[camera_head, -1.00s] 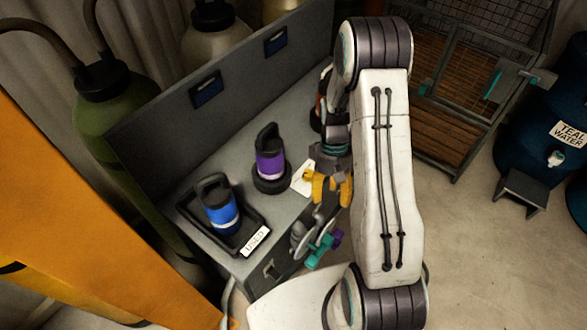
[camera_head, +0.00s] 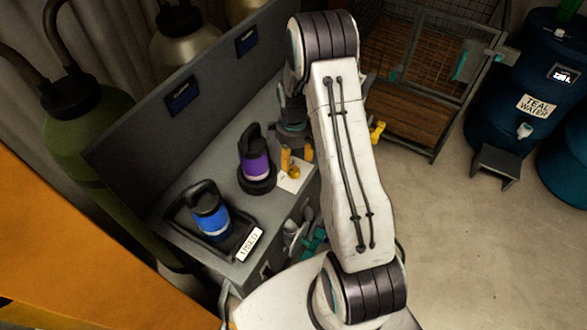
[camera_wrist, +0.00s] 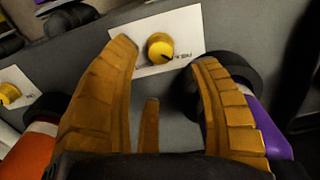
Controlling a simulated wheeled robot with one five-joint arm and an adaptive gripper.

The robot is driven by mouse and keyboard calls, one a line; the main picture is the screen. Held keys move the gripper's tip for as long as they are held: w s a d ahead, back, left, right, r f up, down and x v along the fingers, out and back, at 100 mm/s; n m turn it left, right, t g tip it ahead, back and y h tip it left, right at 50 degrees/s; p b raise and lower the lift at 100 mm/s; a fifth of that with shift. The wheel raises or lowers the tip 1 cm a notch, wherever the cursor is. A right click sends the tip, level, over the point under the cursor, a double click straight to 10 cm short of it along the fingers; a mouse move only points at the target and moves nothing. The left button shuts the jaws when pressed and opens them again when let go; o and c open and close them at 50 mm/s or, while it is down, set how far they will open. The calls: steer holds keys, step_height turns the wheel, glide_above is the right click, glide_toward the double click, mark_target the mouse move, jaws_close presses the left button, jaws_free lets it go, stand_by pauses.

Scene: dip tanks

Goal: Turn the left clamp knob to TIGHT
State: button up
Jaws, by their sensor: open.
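A yellow clamp knob (camera_wrist: 160,47) with a dark pointer mark sits on a white card in the wrist view, lying between the tips of my open gripper (camera_wrist: 165,53). Its pointer faces lower right toward small, partly readable lettering. I cannot tell whether the fingers touch it. A second yellow knob (camera_wrist: 9,93) sits on another white card at the left edge. In the head view, a yellow knob (camera_head: 294,173) on a white card stands beside the purple bottle, with a yellow finger of my gripper (camera_head: 285,158) close by. My arm hides much of this area.
A purple bottle (camera_head: 254,158) stands in a dark holder and a blue bottle (camera_head: 210,218) sits in a tray labelled USED. An orange-red bottle (camera_wrist: 25,152) shows in the wrist view. A grey back panel (camera_head: 150,125) borders the bench. Open floor lies right.

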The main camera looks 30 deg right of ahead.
mark_target(294, 170)
steer(key=shift+f+p, duration=0.6)
steer(key=shift+f, duration=2.65)
steer(key=shift+c, duration=0.4)
jaws_close()
